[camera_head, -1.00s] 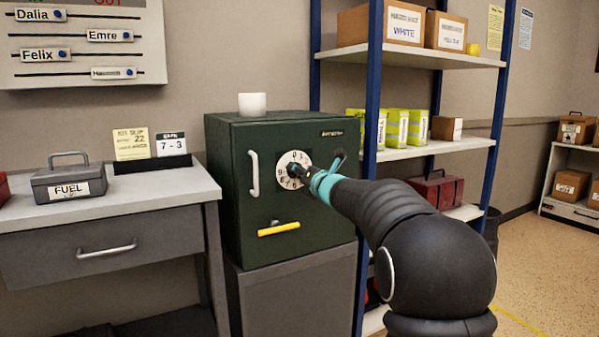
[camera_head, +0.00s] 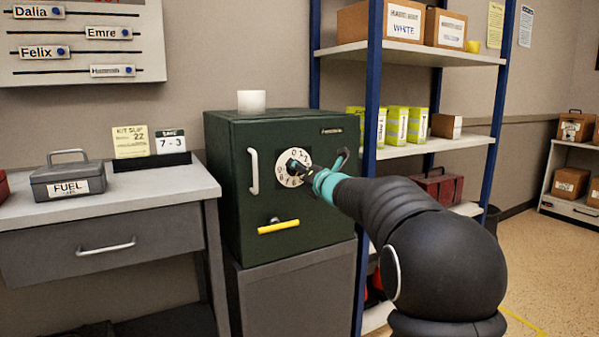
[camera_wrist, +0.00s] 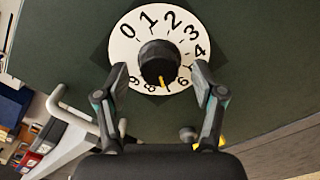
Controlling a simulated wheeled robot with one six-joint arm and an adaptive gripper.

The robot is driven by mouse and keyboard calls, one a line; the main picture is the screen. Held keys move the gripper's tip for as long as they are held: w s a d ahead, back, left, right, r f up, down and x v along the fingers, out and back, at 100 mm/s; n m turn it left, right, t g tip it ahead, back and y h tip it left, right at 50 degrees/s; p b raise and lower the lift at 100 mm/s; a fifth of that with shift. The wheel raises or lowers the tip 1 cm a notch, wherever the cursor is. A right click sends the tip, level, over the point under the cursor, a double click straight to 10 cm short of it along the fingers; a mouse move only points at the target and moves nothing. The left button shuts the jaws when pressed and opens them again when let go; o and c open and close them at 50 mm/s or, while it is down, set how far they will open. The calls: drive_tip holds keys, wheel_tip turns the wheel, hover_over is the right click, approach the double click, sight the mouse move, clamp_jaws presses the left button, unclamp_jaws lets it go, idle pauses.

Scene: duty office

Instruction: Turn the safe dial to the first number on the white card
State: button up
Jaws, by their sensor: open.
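The green safe (camera_head: 225,200) stands on a grey cabinet. Its white round dial (camera_wrist: 127,47) carries black digits and a dark central knob (camera_wrist: 158,60). In the wrist view the knob's yellow mark (camera_wrist: 162,81) points down, between the 8 and the 6, where the digit cannot be read clearly. My gripper (camera_wrist: 161,82) is open, with one finger on each side of the knob and visible gaps between. In the head view my gripper (camera_head: 312,176) partly covers the dial. The white card (camera_head: 171,146) on the desk reads "SAFE 7 - 3".
The safe has a pale vertical handle (camera_head: 254,171) and a yellow lever (camera_head: 279,227). A white cup (camera_head: 251,102) stands on top. Blue shelving (camera_head: 372,120) is close on the right. A desk (camera_head: 120,198) with a FUEL box (camera_head: 68,182) stands left.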

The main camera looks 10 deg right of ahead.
drive_tip(key=v, duration=1)
drive_tip(key=shift+s, duration=0.4)
drive_tip(key=shift+d, duration=0.1)
drive_tip(key=s+a+f+n+g+y, duration=0.1)
drive_tip(key=s+a+f+n+g, duration=0.35)
drive_tip(key=s+f+n, duration=0.55)
drive_tip(key=s+a+f+n+g, duration=0.3)
drive_tip(key=s+f+n+g, duration=0.25)
drive_tip(key=n, duration=0.85)
drive_tip(key=s+d+f+n+h, duration=0.1)
drive_tip(key=s+n+h, duration=0.1)
drive_tip(key=s+n, duration=0.3)
drive_tip(key=s+d+f+n+g+h, duration=0.1)
drive_tip(key=s+n, duration=0.5)
drive_tip(key=s, duration=0.6)
drive_tip(key=s+d+f+n+h, duration=0.1)
drive_tip(key=s+f+n+h, duration=0.2)
drive_tip(key=s, duration=0.6)
drive_tip(key=shift+d+n+g+h, duration=0.3)
drive_tip(key=shift+d+n, duration=0.1)
drive_tip(key=shift+n, duration=0.9)
